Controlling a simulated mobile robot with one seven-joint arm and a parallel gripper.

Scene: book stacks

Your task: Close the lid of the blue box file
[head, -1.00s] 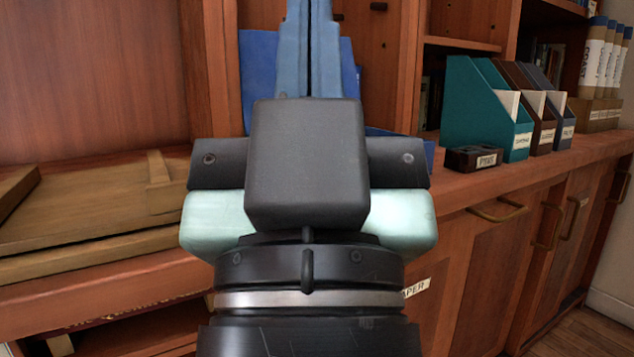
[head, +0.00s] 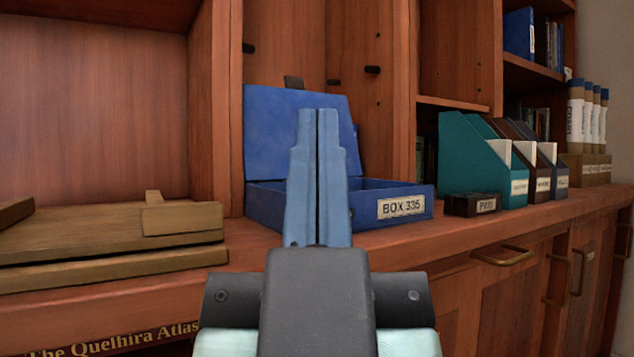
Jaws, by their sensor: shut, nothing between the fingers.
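The blue box file (head: 365,208) stands on the wooden counter and carries a label reading "BOX 335". Its lid (head: 270,135) is up, standing near upright at the back left of the box. My gripper (head: 319,115) is shut and empty, its blue fingers pressed together and pointing up and away from me. In the picture the fingers overlap the middle of the box and the right part of the lid, hiding some of the inside. I cannot tell whether they touch the lid; they seem to be in front of it.
A small dark box (head: 470,204) stands close to the box file's right. A teal magazine file (head: 480,160) and darker ones stand beyond it. Wooden boards (head: 110,245) lie at the left. A cabinet upright (head: 228,110) rises just left of the lid.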

